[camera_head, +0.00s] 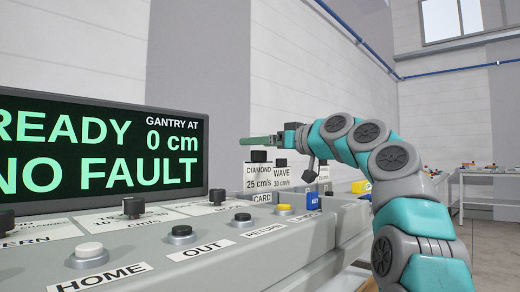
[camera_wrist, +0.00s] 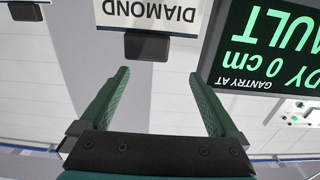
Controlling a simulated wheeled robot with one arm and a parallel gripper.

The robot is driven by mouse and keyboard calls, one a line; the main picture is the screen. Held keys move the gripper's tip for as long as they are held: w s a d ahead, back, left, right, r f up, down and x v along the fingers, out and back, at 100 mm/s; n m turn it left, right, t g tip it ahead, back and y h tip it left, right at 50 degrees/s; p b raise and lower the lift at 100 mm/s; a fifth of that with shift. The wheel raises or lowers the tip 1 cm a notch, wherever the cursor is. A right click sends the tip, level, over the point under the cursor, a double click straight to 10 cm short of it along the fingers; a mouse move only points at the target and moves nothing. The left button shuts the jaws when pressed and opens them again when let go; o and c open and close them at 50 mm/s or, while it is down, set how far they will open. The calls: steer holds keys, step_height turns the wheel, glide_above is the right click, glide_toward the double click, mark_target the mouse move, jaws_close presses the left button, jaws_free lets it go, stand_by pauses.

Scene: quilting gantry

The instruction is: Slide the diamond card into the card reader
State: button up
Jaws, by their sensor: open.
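The diamond card (camera_head: 258,176) is a white card marked DIAMOND 25 cm/s with a black grip on top. It stands upright at the back of the console, left of the similar wave card (camera_head: 282,174). My gripper (camera_head: 250,141) is above the diamond card, pointing left, with its green fingers apart and empty. In the wrist view, my gripper (camera_wrist: 158,73) is open, and the diamond card (camera_wrist: 150,14) with its black grip appears upside down just beyond the fingertips. A CARD label (camera_head: 262,198) is on the console below the cards; I cannot make out the reader's slot.
A display (camera_head: 100,150) reading READY, NO FAULT and 0 cm stands at left. The console front carries knobs and the HOME (camera_head: 90,255), OUT (camera_head: 181,234) and RETURN (camera_head: 242,220) buttons.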

steer(key=s+d+r+b, duration=0.1)
steer(key=s+d+b, duration=0.1)
steer(key=s, duration=1)
steer(key=shift+s+d, duration=0.25)
steer(key=shift+d, duration=0.55)
steer(key=shift+r, duration=0.1)
